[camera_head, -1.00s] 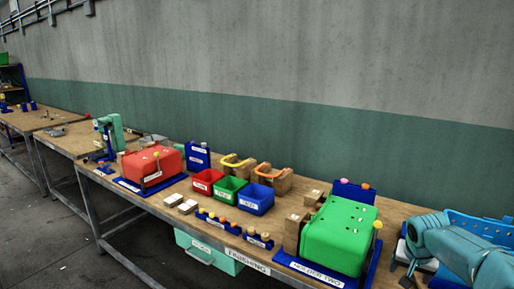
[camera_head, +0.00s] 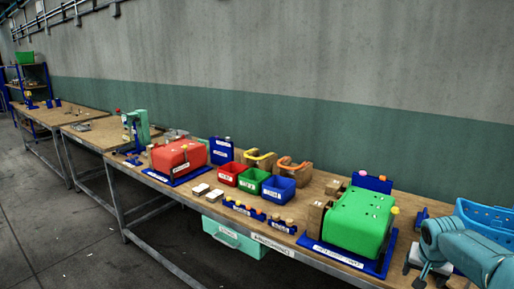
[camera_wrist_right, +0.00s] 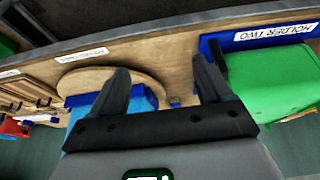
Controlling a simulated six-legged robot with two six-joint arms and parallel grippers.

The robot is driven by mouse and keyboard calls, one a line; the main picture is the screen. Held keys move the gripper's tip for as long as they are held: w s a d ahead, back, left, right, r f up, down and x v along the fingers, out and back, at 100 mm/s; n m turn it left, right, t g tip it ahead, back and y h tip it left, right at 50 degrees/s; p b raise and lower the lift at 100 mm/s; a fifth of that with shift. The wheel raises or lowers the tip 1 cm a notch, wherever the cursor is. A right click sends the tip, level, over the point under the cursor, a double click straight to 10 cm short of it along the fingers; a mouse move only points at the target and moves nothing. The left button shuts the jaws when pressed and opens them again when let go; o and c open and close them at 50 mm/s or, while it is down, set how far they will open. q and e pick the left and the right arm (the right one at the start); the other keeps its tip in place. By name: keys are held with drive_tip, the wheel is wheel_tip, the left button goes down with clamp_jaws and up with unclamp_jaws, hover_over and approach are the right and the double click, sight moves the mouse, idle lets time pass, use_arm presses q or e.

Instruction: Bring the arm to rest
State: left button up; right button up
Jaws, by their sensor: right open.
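My right arm (camera_head: 462,246), teal, comes in at the lower right of the head view, by the right end of the bench. Its gripper (camera_wrist_right: 162,76) shows in the right wrist view with two dark fingers apart and nothing between them. Below the fingers are a round wooden disc (camera_wrist_right: 150,82) and a blue object partly hidden by the gripper. My left gripper is not in view.
A blue basket (camera_head: 487,218) stands behind my arm. The floor at left is clear.

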drive_tip(key=s+a+f+n+y, duration=0.2)
drive_tip(key=s+a+f+y, duration=0.1)
drive_tip(key=a+f, duration=0.8)
drive_tip(key=s+a+f+n+y, duration=0.2)
drive_tip(key=s+a+f, duration=0.1)
drive_tip(key=a+f, duration=0.8)
drive_tip(key=s+a+f+n+g+y, duration=0.1)
drive_tip(key=s+a+f, duration=0.2)
drive_tip(key=s+a, duration=0.4)
drive_tip(key=s+a+f+n+g+y, duration=0.1)
drive_tip(key=s+a+f, duration=0.3)
drive_tip(key=s, duration=1.1)
drive_tip(key=a+g, duration=0.1)
drive_tip(key=a, duration=0.2)
drive_tip(key=shift+s+a, duration=0.2)
drive_tip(key=shift+s, duration=0.1)
